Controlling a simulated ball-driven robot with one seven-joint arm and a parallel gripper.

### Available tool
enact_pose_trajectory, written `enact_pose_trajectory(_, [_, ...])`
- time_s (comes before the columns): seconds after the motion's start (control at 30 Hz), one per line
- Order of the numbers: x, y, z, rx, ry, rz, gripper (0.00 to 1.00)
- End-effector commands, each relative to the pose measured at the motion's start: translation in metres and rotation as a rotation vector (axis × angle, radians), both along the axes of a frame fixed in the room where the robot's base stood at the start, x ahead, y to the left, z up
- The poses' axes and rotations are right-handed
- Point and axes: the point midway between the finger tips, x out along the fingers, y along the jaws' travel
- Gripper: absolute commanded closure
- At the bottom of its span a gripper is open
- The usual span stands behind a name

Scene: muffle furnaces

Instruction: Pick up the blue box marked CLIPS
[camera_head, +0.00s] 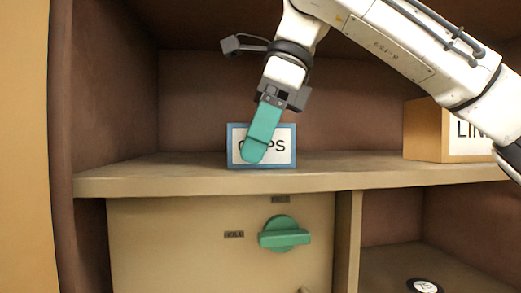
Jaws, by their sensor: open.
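The blue box marked CLIPS (283,158) stands upright on the beige shelf, its white label facing me. My gripper (254,153), with green fingers, hangs in front of the box and covers the middle of its label. The fingers overlap each other in this view, so the gap between them is hidden. The gripper is open, and nothing shows between the fingers. I cannot tell whether it touches the box.
The shelf edge (200,184) runs across below the box. An orange box with a partly hidden label (425,131) stands at the right behind my arm. Below are a green knob (284,234) on a beige panel and a round black-and-white object (425,286). The shelf left of the box is clear.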

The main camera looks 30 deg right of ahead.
Motion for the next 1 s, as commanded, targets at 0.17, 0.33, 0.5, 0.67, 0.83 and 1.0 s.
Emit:
enact_pose_trajectory(0.17, [-0.0002, -0.0001, 0.0009, 0.000, 0.000, 0.000, 0.06])
enact_pose_trajectory(0.33, [-0.0002, -0.0001, -0.0006, 0.000, 0.000, 0.001, 0.06])
enact_pose_trajectory(0.5, [-0.0001, -0.0001, -0.0031, 0.001, 0.001, 0.002, 0.06])
enact_pose_trajectory(0.67, [-0.0003, -0.0001, -0.0043, 0.000, 0.001, 0.000, 0.06])
enact_pose_trajectory(0.83, [-0.0003, -0.0001, -0.0041, 0.000, 0.001, 0.000, 0.06])
enact_pose_trajectory(1.0, [-0.0002, -0.0003, -0.0041, 0.000, 0.001, 0.000, 0.17])
